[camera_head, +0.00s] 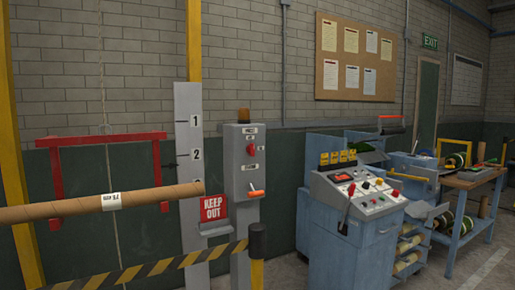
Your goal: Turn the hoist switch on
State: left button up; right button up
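A grey control box (243,178) stands on a grey post in the middle of the view, with a small amber lamp (244,115) on top. Its front has a red switch knob (251,149) between small white labels, too small to read surely. Lower on the box is an orange-red handle (256,193) on a pale plate. I cannot tell which of the two is the hoist switch, nor its setting. Neither of my grippers is in view.
A cardboard tube (70,207) hangs across the left. A yellow-black barrier (150,270) and red KEEP OUT sign (214,208) are before the box. A blue console (355,215) with levers and a workbench (470,180) stand to the right. Floor shows at lower right.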

aim_at(250, 149)
jog(key=i+l, duration=0.2)
jog(key=i+l+u, duration=0.1)
jog(key=l, duration=0.35)
jog(key=i+l+u, duration=0.1)
jog(key=i+l, duration=0.4)
jog(key=l, duration=0.2)
jog(key=i+l+u, duration=0.1)
jog(key=l, duration=0.25)
jog(key=i+l, duration=0.25)
jog(key=l+u, duration=0.05)
jog(key=l, duration=0.05)
